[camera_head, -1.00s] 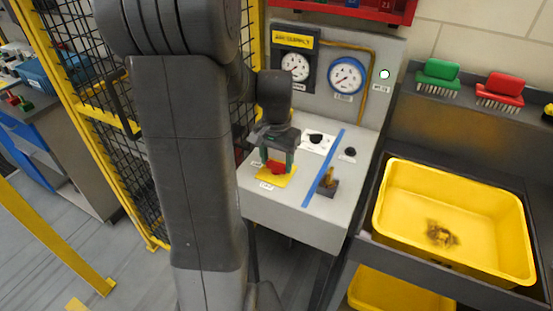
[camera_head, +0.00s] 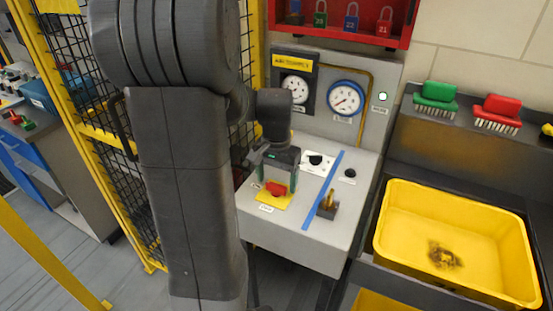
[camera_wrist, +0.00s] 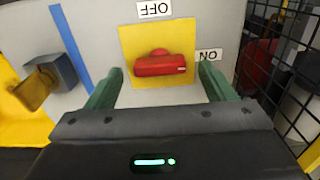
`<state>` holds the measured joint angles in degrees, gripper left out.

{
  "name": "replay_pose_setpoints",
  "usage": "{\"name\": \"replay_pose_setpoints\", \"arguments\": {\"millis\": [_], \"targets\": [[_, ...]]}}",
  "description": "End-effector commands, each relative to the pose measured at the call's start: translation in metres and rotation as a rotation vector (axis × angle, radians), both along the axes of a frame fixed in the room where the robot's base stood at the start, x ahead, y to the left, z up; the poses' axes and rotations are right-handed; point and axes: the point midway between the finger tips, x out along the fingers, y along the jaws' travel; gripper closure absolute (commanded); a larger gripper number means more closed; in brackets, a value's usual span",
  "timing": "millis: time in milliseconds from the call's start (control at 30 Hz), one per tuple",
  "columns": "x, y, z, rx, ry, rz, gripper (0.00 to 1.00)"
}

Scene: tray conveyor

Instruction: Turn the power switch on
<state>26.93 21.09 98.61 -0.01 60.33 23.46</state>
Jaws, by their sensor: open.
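The power switch is a red handle (camera_head: 276,189) on a yellow plate (camera_head: 268,203) on the grey sloping panel. In the wrist view the red handle (camera_wrist: 160,66) lies crosswise, and its white-marked end points right, towards the ON label (camera_wrist: 208,55). The OFF label (camera_wrist: 154,9) is above the plate, and both labels appear upside down. My gripper (camera_head: 279,180) is over the switch. In the wrist view my gripper (camera_wrist: 161,74) is open, its green fingers to either side of the handle with visible gaps. Depth contact is unclear.
A brass-coloured lever on a dark block (camera_head: 328,206) stands right of the blue stripe (camera_head: 323,190). Black knobs and gauges (camera_head: 346,98) are behind. A green lamp (camera_head: 382,96) is lit. A mesh fence (camera_head: 100,120) is left, a yellow bin (camera_head: 400,215) right.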

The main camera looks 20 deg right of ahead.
Motion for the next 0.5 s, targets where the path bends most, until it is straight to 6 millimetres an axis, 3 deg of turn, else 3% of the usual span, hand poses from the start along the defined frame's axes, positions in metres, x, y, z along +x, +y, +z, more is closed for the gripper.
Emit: {"name": "replay_pose_setpoints", "arguments": {"millis": [500], "targets": [[0.001,0.000,0.108,-0.003,-0.005,-0.001,0.24]]}}
